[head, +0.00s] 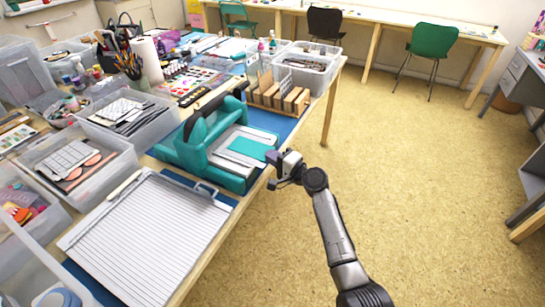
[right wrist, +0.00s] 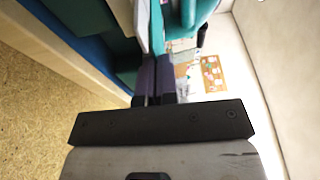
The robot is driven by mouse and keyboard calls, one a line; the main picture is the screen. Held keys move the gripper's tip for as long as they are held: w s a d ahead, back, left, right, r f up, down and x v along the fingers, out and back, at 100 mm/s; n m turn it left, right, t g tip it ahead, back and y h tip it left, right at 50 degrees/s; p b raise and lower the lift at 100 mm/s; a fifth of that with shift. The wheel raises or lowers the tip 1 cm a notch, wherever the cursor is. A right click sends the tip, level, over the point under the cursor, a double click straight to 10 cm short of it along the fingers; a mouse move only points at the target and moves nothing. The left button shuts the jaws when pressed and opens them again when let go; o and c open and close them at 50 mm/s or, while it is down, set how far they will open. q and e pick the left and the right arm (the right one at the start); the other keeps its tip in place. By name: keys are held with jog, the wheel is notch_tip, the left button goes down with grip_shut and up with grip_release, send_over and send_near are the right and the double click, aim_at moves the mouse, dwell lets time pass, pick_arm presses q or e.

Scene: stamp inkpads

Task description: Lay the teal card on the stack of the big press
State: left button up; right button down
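The big press (head: 190,150) is teal and stands near the table's right edge, with a pale plate stack (head: 228,137) in its open front. The teal card (head: 248,148) lies flat over this stack, towards its right side; I cannot tell whether it touches. My right gripper (head: 272,157) is at the card's right edge. In the right wrist view the fingers (right wrist: 155,75) are close together, with the card (right wrist: 156,30) edge-on as a thin teal strip between their tips. The pale stack (right wrist: 142,25) shows just beside it. My left gripper is not in view.
A white ridged scoring board (head: 145,235) lies in front of the press. A wooden slotted rack (head: 278,95) stands behind it. Clear bins (head: 128,115) crowd the left. Open floor (head: 430,190) lies right of the table.

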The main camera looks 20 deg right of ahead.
jog(key=c, duration=1.3)
grip_release()
jog(key=s+d+p, duration=0.2)
jog(key=s+d, duration=0.1)
jog(key=shift+s+d, duration=0.25)
jog(key=shift+d, duration=0.1)
